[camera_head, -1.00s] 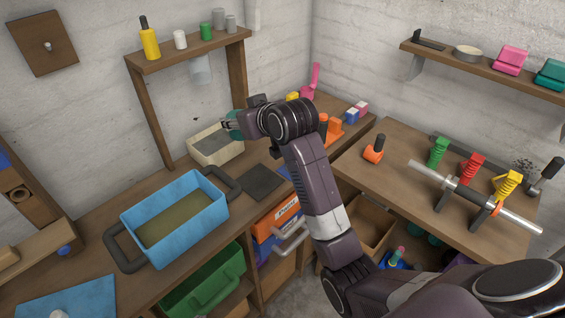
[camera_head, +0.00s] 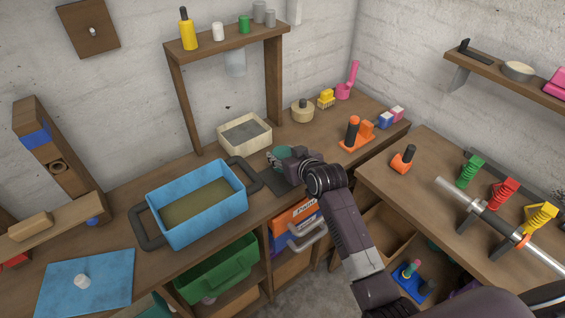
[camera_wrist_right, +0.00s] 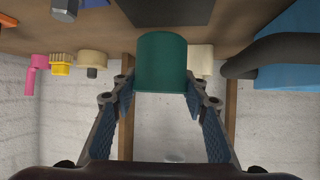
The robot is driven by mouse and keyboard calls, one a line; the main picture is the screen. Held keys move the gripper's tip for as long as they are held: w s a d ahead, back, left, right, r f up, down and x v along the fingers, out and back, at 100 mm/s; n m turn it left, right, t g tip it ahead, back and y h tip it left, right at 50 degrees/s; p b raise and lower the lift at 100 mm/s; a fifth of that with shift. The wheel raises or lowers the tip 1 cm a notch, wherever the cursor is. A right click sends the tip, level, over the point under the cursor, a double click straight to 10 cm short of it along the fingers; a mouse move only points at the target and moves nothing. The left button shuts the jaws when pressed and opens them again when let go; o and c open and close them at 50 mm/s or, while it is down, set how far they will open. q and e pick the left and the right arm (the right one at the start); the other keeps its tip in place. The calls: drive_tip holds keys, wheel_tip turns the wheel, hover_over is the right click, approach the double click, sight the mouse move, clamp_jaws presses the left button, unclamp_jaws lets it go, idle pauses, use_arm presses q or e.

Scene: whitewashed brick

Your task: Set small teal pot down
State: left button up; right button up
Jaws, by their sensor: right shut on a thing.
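The small teal pot (camera_head: 281,152) is held over the workbench, beside the cream tray. It also shows as a dark teal cylinder (camera_wrist_right: 161,60) in the right wrist view. My right gripper (camera_head: 279,160) is shut on it; in the wrist view the two fingers (camera_wrist_right: 160,82) press its sides. A dark flat mat (camera_head: 275,184) lies on the bench just below the gripper, and its edge shows in the wrist view (camera_wrist_right: 165,12). I cannot tell whether the pot's bottom touches anything. My left gripper is not in view.
The cream tray (camera_head: 220,137) stands behind and left. The blue bin (camera_head: 205,228) with dark handles stands to the left. A tan round pot (camera_head: 302,112), a yellow item (camera_head: 326,98) and an orange tool stand (camera_head: 354,138) are to the right. A wooden shelf (camera_head: 229,38) overhangs the back.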

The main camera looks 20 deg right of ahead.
drive_tip(key=shift+f, duration=2.2)
drive_tip(key=shift+f, duration=0.15)
drive_tip(key=o, duration=1.2)
drive_tip(key=shift+s+r, duration=0.1)
drive_tip(key=shift+r, duration=0.1)
drive_tip(key=b+v, duration=0.1)
drive_tip(key=v, duration=1)
drive_tip(key=shift+s+d+r, duration=0.1)
drive_tip(key=shift+s, duration=0.3)
